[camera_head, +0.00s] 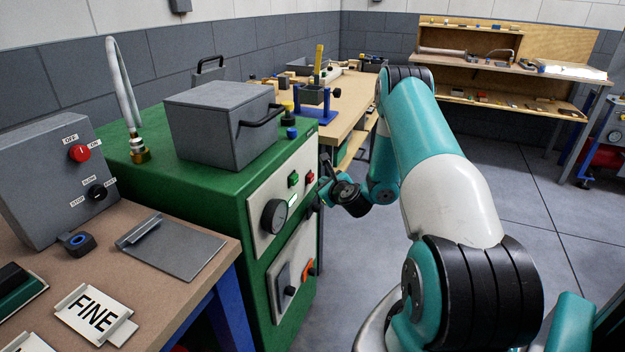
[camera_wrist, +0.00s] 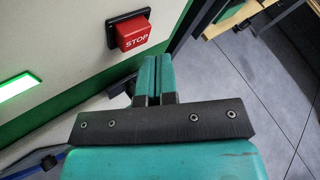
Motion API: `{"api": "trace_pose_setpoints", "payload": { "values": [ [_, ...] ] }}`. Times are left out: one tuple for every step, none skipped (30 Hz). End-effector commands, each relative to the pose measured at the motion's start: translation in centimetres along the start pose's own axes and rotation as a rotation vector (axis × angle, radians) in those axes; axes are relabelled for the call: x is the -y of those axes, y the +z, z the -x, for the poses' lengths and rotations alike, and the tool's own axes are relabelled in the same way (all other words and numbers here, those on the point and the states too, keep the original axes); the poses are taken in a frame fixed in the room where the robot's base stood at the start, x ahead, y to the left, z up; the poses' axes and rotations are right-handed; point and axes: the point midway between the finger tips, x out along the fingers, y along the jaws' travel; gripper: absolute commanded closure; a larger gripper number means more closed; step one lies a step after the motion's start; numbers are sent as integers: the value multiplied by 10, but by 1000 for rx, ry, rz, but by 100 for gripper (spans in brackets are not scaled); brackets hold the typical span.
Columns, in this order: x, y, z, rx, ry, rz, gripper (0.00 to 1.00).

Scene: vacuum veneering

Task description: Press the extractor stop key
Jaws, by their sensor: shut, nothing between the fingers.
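The red stop key (camera_wrist: 133,34), marked STOP, stands out from the cream panel of the green cabinet in the wrist view. In the head view the same red key (camera_head: 309,177) sits right of a green key (camera_head: 293,180). My gripper (camera_wrist: 152,62) is shut and empty. Its teal fingertips show just below and right of the stop key in the wrist view; I cannot tell the exact gap to the panel. In the head view my gripper (camera_head: 324,187) is beside the right edge of the panel, partly hidden by its own wrist.
A lit display (camera_wrist: 16,86) and a black knob (camera_head: 274,216) share the panel. An orange switch (camera_head: 308,268) is on a lower panel. A grey lidded box (camera_head: 221,125) stands on the green cabinet (camera_head: 132,178). Open floor (camera_head: 350,262) lies right of the cabinet.

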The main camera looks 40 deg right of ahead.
Motion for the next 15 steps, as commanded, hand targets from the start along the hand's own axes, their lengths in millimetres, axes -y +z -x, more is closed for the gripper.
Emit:
{"api": "trace_pose_setpoints", "payload": {
  "values": [
    [0,1,0,0,1,0,100],
    [-1,2,-1,0,1,0,100],
    [-1,3,-1,0,1,0,100],
    [-2,3,-2,0,1,0,100],
    [-2,4,-3,-1,1,1,100],
    [-3,5,-4,0,1,1,100],
    [-3,5,-4,0,1,1,100],
    [-4,5,-5,0,1,0,100],
    [-4,5,-5,0,1,0,100],
    [-4,5,-6,0,1,0,100],
    [-4,5,-6,0,1,-1,100],
    [-4,4,-6,0,1,-1,100],
    [-4,4,-6,0,0,0,100],
    [-4,4,-6,0,0,0,100],
    [-4,4,-6,0,0,0,100]
  ]
}}
